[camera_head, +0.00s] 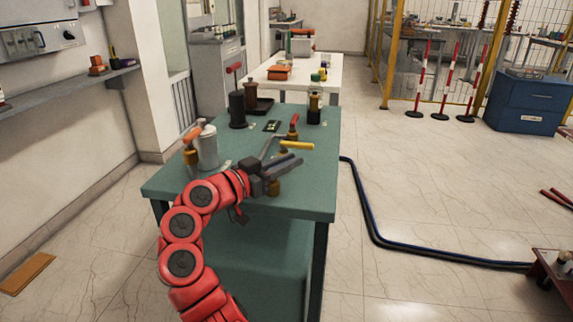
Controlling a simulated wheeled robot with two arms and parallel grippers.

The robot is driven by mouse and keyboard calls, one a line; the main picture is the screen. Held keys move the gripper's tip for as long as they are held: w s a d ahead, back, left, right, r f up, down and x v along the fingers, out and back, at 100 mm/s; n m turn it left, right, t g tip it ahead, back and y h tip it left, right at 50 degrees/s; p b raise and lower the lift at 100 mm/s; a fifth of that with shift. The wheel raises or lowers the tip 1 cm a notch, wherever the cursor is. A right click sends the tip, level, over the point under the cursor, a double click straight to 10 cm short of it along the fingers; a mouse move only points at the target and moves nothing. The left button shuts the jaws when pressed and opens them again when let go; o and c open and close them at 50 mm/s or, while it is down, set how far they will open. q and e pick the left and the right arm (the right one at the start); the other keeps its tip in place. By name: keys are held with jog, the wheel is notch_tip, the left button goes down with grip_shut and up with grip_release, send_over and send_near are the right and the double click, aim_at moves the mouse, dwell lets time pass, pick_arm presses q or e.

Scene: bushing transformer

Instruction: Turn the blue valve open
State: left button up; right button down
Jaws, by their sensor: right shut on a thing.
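My right gripper (280,164), at the end of a red arm, is low over the near right part of the green table (320,200). It is shut around a dark, bluish handle. The brass body of this blue valve (273,188) shows just below the fingers. The jaws hide much of the handle, so its exact angle is hard to tell. My left gripper is not in view.
Close behind my jaws are a yellow-handled valve (297,146) and a red-handled valve (294,126). Dark bushings stand at the back. The table's front right corner is clear.

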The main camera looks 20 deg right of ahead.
dwell(0.4)
jog(key=c, duration=0.8)
grip_release()
